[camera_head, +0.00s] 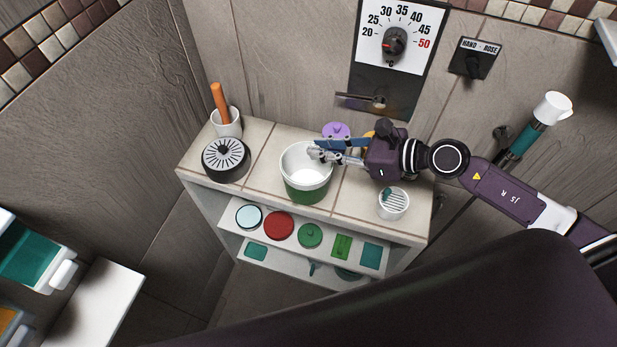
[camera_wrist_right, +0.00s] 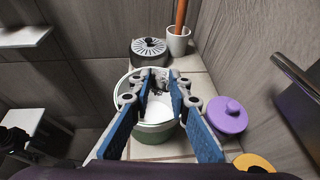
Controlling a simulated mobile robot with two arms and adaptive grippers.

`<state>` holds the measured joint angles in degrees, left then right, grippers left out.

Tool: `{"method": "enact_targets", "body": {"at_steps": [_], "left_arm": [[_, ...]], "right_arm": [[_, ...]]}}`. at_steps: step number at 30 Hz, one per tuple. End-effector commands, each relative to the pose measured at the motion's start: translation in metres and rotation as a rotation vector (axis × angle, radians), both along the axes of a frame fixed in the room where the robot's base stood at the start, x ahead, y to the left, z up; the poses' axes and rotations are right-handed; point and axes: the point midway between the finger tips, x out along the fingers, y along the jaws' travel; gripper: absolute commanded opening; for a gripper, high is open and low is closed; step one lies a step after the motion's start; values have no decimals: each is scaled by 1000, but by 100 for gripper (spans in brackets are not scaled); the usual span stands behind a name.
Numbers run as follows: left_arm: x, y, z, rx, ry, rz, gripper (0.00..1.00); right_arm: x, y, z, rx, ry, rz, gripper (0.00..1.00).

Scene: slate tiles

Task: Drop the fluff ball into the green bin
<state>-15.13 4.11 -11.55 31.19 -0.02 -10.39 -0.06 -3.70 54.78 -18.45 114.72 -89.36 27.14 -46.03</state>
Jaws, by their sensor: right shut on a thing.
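The green bin (camera_head: 305,190) stands on the tiled ledge, green outside with a white rim and inside; it also shows in the right wrist view (camera_wrist_right: 153,136). My right gripper (camera_head: 318,152) reaches in from the right, its fingertips over the bin's opening. In the right wrist view my right gripper (camera_wrist_right: 159,84) is shut on a small grey fluff ball (camera_wrist_right: 160,78), held above the white inside of the bin. The fluff ball is small and partly hidden by the fingers. My left gripper is not in view.
A round black-and-white slotted container (camera_head: 226,160) and a white cup (camera_head: 228,124) with an orange stick stand left of the bin. A purple lid (camera_head: 335,130) lies behind it. A white ribbed cup (camera_head: 393,205) stands to the right. Lower shelves (camera_head: 300,233) hold coloured discs.

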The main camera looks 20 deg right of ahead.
Motion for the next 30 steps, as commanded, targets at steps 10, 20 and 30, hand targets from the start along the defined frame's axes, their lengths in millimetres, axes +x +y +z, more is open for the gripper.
{"method": "enact_targets", "body": {"at_steps": [10, 20, 30], "left_arm": [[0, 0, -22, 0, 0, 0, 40], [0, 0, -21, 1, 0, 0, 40], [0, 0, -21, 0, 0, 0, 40]], "right_arm": [[0, 0, -25, 0, 0, 0, 7], [0, 0, -24, 0, 0, 0, 34], [-1, -1, -24, -1, 1, 0, 37]]}}
